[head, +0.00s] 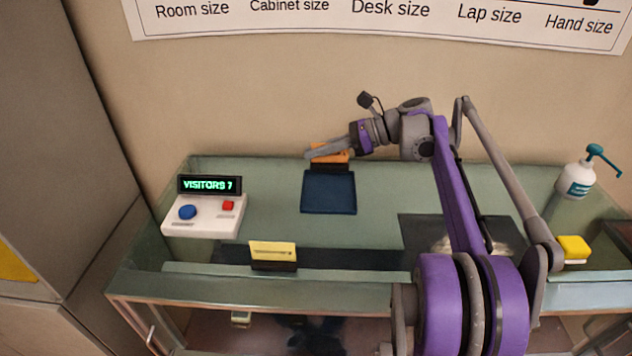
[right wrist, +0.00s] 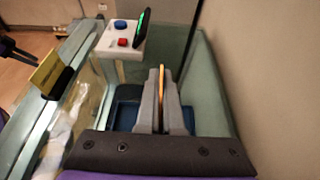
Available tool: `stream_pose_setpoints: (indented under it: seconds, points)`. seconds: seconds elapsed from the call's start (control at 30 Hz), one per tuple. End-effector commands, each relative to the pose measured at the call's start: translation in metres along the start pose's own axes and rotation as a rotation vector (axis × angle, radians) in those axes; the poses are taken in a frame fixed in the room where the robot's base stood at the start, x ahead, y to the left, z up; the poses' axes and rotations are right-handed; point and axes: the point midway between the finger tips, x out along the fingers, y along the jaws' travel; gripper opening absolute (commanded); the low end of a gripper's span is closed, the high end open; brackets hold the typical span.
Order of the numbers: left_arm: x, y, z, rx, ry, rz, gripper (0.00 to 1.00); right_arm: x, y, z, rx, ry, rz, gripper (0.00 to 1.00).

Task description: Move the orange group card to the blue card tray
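The orange group card (head: 330,153) is at the back of the glass case, just above a black card holder (head: 330,167). My right gripper (head: 318,154) reaches it from the right. In the right wrist view the card (right wrist: 161,84) is a thin upright orange strip between the two grey fingers (right wrist: 161,105), which are closed on it. Whether its lower edge is still in the holder is hidden. The blue card tray (head: 328,191) lies flat and empty right in front of the holder.
A white console (head: 204,215) with blue and red buttons and a "VISITORS 7" display stands left of the tray. A yellow card (head: 273,251) stands in a holder at the front. A pump bottle (head: 578,178) and yellow block (head: 573,248) are at right. The wall is close behind.

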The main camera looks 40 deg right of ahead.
Motion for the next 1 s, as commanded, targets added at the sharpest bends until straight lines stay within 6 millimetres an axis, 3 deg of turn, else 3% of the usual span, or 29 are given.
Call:
stream_pose_setpoints:
  seconds: [0.1,0.5,0.9,1.0]
  points:
    - [0.002,0.000,0.002,0.000,-0.001,0.000,0.50,0.008,0.000,-0.019,0.000,0.000,0.001,0.00]
    - [0.004,0.000,0.004,0.000,-0.002,0.000,0.50,0.026,0.000,-0.060,0.000,0.000,0.000,0.00]
    - [0.006,0.000,0.005,0.000,-0.003,0.000,0.50,0.027,0.000,-0.065,0.000,0.000,0.000,0.00]
    - [0.006,0.000,0.005,0.000,-0.003,0.000,0.50,0.027,0.000,-0.064,0.000,0.000,0.000,0.19]
